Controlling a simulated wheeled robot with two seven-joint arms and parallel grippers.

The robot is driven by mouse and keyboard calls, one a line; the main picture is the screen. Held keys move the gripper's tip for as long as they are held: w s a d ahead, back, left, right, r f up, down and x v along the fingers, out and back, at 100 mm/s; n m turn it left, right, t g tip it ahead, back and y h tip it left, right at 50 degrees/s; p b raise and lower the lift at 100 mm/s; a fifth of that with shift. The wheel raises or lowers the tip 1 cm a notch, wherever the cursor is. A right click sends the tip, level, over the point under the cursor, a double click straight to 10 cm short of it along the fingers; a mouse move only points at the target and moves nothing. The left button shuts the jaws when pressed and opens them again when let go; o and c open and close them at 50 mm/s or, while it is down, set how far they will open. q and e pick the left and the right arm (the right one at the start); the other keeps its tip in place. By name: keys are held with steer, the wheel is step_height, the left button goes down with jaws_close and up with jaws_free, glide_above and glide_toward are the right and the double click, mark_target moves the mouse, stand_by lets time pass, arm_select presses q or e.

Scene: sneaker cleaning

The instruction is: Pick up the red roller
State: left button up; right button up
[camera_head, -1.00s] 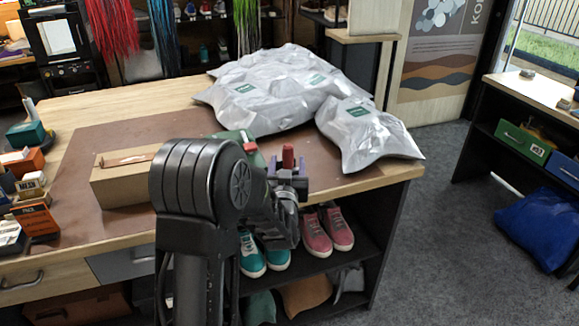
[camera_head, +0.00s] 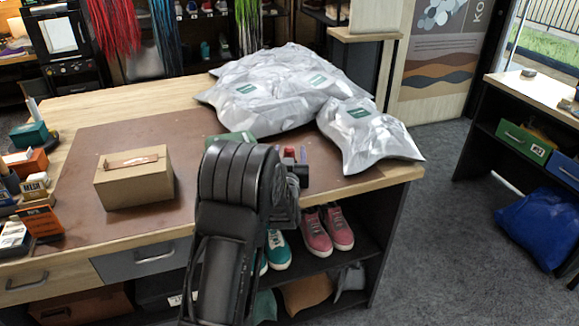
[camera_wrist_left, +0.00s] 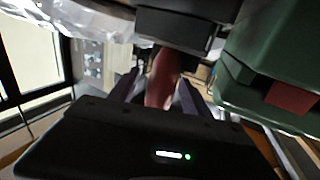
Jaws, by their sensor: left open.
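The red roller (camera_head: 289,153) shows as a small red piece by the front edge of the workbench, mostly hidden behind my left arm. In the left wrist view the reddish roller (camera_wrist_left: 162,78) stands between the two dark fingers of my left gripper (camera_wrist_left: 156,90). The fingers are apart, one on each side of it; I cannot tell if either touches it. In the head view my left gripper (camera_head: 296,168) is largely hidden by my own arm. My right gripper is not in view.
A green case (camera_wrist_left: 285,65) with a red piece is close beside the gripper. A cardboard box (camera_head: 134,180) sits on the brown mat. Silver bags (camera_head: 262,98) lie behind. Pink sneakers (camera_head: 327,230) and teal sneakers (camera_head: 278,252) are on the shelf below.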

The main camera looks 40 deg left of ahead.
arm_select(q)
steer(key=shift+w+a, duration=0.35)
steer(key=shift+w, duration=0.15)
steer(key=shift+c, duration=0.4)
jaws_close()
